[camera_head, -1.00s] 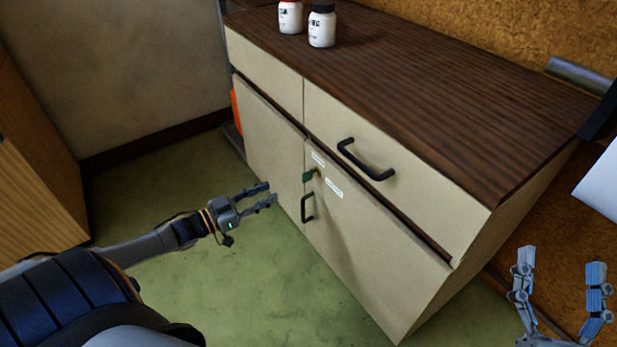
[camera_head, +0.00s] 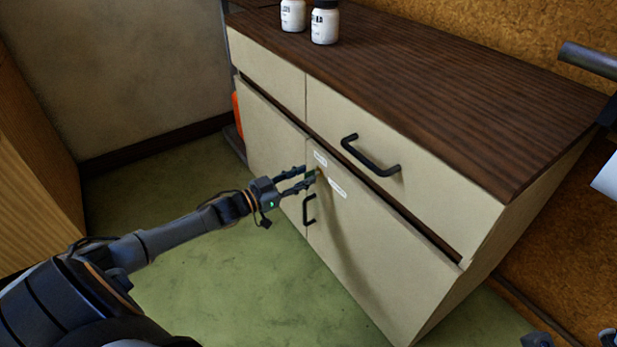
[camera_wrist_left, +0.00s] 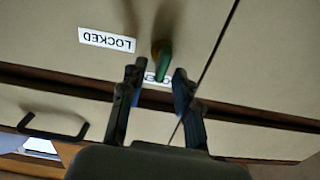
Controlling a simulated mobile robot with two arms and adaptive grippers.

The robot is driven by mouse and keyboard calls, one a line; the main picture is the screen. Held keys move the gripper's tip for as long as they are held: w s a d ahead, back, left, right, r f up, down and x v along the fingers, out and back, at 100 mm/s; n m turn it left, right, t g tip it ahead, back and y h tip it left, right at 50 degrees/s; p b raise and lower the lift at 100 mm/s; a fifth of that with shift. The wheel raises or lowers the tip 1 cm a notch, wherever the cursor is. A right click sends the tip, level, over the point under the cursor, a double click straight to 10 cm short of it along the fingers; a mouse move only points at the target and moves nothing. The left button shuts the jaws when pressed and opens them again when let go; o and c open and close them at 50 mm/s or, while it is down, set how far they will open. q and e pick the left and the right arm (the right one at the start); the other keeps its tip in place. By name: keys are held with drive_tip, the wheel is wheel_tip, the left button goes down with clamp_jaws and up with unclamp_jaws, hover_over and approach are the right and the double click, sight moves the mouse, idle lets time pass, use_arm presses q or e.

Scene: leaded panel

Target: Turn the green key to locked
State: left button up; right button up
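The green key (camera_wrist_left: 164,66) sits in a brass-coloured lock on the cabinet door (camera_head: 360,250). In the left wrist view it lies between the fingertips of my left gripper (camera_wrist_left: 157,75), with a gap on each side. A label reading LOCKED (camera_wrist_left: 106,39) is beside the key; a second label behind the key is partly covered. In the head view my left gripper (camera_head: 304,178) is at the key, and its fingers hide most of the key. The left fingers are open. Only the tips of my right gripper (camera_head: 572,340) show at the bottom right edge.
A black door handle (camera_head: 309,210) is just below the lock, and a black drawer handle (camera_head: 370,155) is above right. Two white bottles (camera_head: 324,25) stand on the dark wooden top (camera_head: 420,90). The green floor (camera_head: 200,270) left of the cabinet is clear.

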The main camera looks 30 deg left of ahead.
use_arm(q)
drive_tip(key=shift+x, duration=1.2)
clamp_jaws()
